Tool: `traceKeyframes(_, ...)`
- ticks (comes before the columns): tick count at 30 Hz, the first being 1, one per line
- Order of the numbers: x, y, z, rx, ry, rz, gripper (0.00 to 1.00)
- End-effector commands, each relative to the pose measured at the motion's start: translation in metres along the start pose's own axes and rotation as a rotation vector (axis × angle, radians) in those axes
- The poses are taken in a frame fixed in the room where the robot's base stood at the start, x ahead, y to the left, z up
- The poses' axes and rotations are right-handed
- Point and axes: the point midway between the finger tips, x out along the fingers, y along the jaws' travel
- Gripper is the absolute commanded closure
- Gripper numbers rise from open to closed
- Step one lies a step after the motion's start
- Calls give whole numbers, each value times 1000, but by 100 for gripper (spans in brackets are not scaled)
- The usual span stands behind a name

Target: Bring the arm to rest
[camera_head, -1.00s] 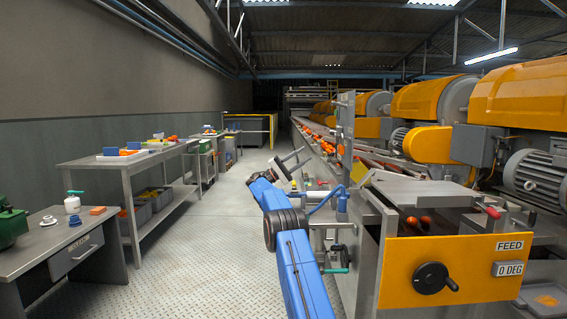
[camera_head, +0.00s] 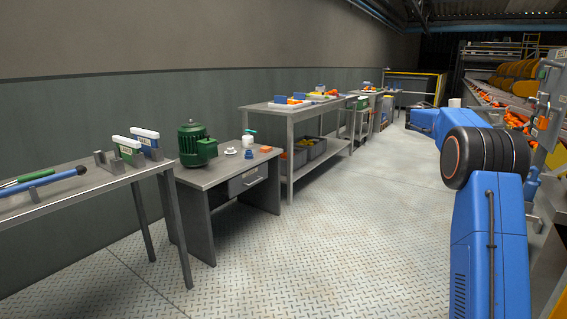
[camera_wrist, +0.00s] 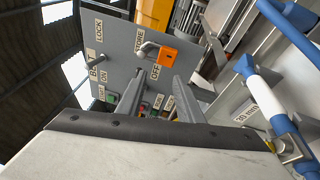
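My blue arm (camera_head: 490,230) rises at the right of the head view, with its upper part bent toward the left. My gripper is not clearly visible in that view. In the wrist view, the two grey fingers of my gripper (camera_wrist: 163,78) stand apart with nothing between them. Beyond the fingers is a tilted grey panel (camera_wrist: 115,50) with labels such as LOCK, STORE, OFF and ON. An orange block with a metal handle (camera_wrist: 166,55) is on the panel.
A bench (camera_head: 75,200) with tools, a desk (camera_head: 215,174) with a green motor (camera_head: 196,145), and a long table (camera_head: 290,112) line the left wall. The machine line (camera_head: 510,95) is at the right. The plated floor (camera_head: 340,240) between is clear.

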Motion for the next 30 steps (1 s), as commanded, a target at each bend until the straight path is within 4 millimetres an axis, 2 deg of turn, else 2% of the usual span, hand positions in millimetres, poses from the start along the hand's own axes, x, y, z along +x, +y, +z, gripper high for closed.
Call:
traceKeyframes(1,-4,1,13,0,25,-35,67)
traceKeyframes(5,-15,-8,42,-6,86,-134,67)
traceKeyframes(14,-47,-40,118,-9,225,-364,67)
traceKeyframes(22,-84,-82,192,1,343,-573,67)
traceKeyframes(30,-126,-134,271,21,451,-785,67)
